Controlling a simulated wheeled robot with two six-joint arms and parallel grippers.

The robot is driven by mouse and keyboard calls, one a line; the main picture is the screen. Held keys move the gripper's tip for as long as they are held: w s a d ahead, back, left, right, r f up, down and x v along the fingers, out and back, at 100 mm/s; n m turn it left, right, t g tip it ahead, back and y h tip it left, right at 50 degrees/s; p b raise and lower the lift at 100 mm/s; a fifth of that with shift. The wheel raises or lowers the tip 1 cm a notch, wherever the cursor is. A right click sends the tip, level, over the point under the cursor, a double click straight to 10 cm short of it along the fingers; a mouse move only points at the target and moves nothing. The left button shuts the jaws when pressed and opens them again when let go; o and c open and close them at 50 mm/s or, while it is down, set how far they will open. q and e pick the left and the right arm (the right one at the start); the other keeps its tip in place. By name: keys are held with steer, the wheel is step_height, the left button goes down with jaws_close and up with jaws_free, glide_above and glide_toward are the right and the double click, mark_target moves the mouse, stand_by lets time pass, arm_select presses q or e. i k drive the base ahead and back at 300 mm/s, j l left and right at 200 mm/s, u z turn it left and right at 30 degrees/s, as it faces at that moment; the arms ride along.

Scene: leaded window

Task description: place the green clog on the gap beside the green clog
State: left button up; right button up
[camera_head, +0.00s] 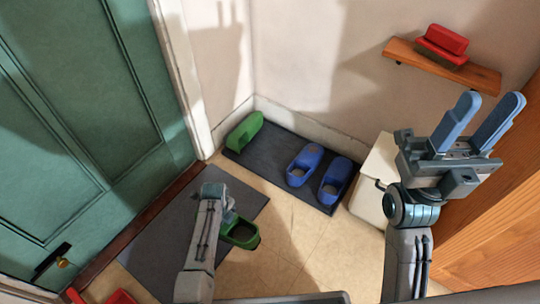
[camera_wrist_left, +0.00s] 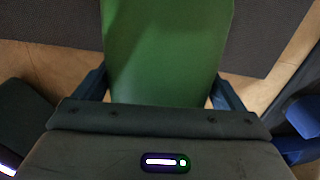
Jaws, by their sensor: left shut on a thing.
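One green clog (camera_head: 244,131) sits at the left end of the dark mat (camera_head: 262,158) in the corner. A pair of blue clogs stands to its right, with bare mat between the green clog and the nearer blue clog (camera_head: 304,166). My left gripper (camera_head: 228,212) is shut on the other green clog (camera_head: 240,234), which is partly hidden by my arm in the head view. In the left wrist view this green clog (camera_wrist_left: 168,50) fills the space between the fingers. My right gripper (camera_head: 482,118) is raised at the right, open and empty.
A grey doormat (camera_head: 185,240) lies before the green door (camera_head: 80,110). Red objects (camera_head: 115,297) show at the lower left. A white cabinet (camera_head: 376,180) stands right of the dark mat. A wall shelf (camera_head: 475,76) holds a red-topped brush (camera_head: 444,42).

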mark_target(270, 150)
steer(key=i+j+z, duration=0.1)
steer(key=i+z, duration=0.15)
steer(key=z, duration=0.2)
steer(key=i+j+z, duration=0.2)
steer(key=z, duration=0.25)
steer(key=i+j+z, duration=0.2)
steer(key=z, duration=0.2)
steer(key=i+j+z, duration=0.15)
steer(key=j+z, duration=0.3)
steer(key=i+j+z, duration=0.1)
steer(key=i+j, duration=0.2)
steer(key=j, duration=0.1)
